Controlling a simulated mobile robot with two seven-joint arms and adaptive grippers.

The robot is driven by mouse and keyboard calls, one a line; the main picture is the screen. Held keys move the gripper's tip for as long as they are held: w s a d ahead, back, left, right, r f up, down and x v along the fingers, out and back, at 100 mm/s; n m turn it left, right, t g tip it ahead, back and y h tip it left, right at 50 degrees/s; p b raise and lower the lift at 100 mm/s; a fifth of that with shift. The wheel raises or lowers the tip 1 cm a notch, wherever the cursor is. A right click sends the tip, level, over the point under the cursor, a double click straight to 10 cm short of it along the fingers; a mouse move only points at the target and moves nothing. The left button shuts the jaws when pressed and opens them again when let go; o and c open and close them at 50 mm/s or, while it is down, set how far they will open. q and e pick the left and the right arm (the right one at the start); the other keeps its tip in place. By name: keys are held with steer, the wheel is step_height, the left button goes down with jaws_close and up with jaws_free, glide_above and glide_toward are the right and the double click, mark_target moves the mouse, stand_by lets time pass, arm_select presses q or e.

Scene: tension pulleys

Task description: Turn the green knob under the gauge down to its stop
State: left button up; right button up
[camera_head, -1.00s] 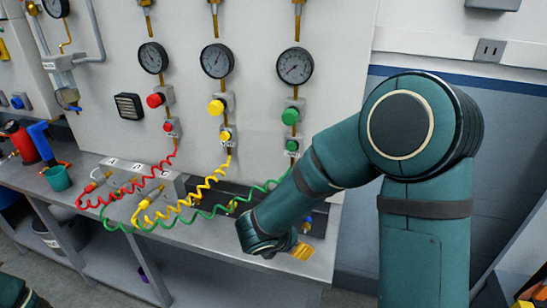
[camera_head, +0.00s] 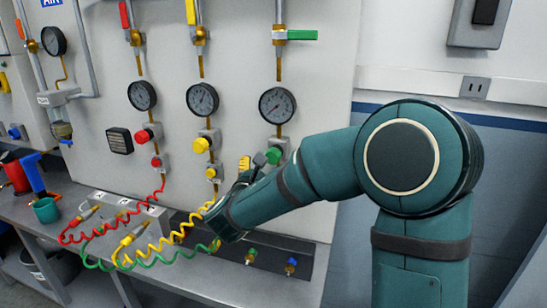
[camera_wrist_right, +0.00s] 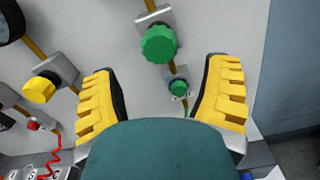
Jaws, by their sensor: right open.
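The green knob (camera_head: 276,154) sits on the panel below the right-hand pressure gauge (camera_head: 277,105), partly hidden by my right gripper and arm. In the right wrist view the round, ribbed green knob (camera_wrist_right: 159,44) stands out from its grey block, beyond and between the fingertips. My right gripper (camera_head: 258,162) is just left of and below the knob in the head view. In the wrist view its two yellow-padded fingers (camera_wrist_right: 160,68) are wide apart, with nothing between them touching. My left gripper is out of view.
A smaller green fitting (camera_wrist_right: 178,87) with a green hose sits below the knob. A yellow knob (camera_head: 202,145) and a red knob (camera_head: 144,136) are to the left. Coiled hoses (camera_head: 150,245) lie on the bench. A green-handled valve (camera_head: 300,35) is above the gauge.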

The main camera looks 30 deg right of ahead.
mark_target(271, 160)
steer(key=x, duration=0.8)
steer(key=c, duration=1.2)
